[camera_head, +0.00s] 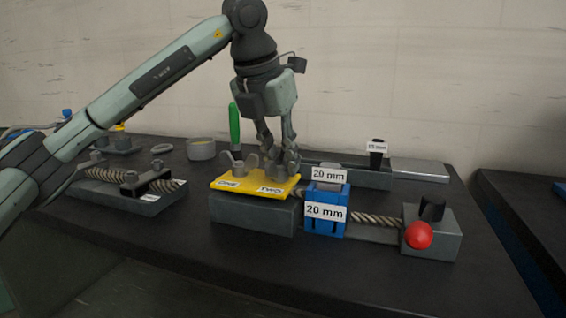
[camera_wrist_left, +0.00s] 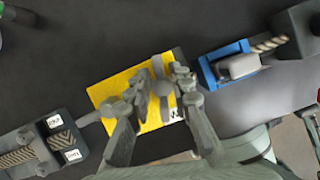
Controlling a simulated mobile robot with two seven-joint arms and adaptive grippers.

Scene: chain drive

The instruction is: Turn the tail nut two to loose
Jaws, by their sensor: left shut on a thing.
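The yellow plate (camera_head: 257,181) carries the labels ONE and TWO and lies on a grey block. It also shows in the left wrist view (camera_wrist_left: 107,93). Grey nut one (camera_head: 238,168) stands on the plate's left part, above the ONE label. My left gripper (camera_head: 278,162) points down over the plate's right part, its fingers shut on tail nut two, near the TWO label. The fingers hide much of this nut, so its exact angle cannot be told. In the left wrist view the gripper (camera_wrist_left: 165,92) is over the plate.
The rod meets a grey end block with a red ball (camera_head: 418,235). A green handle (camera_head: 235,127) stands behind the plate. A chain fixture (camera_head: 130,190) is at left.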

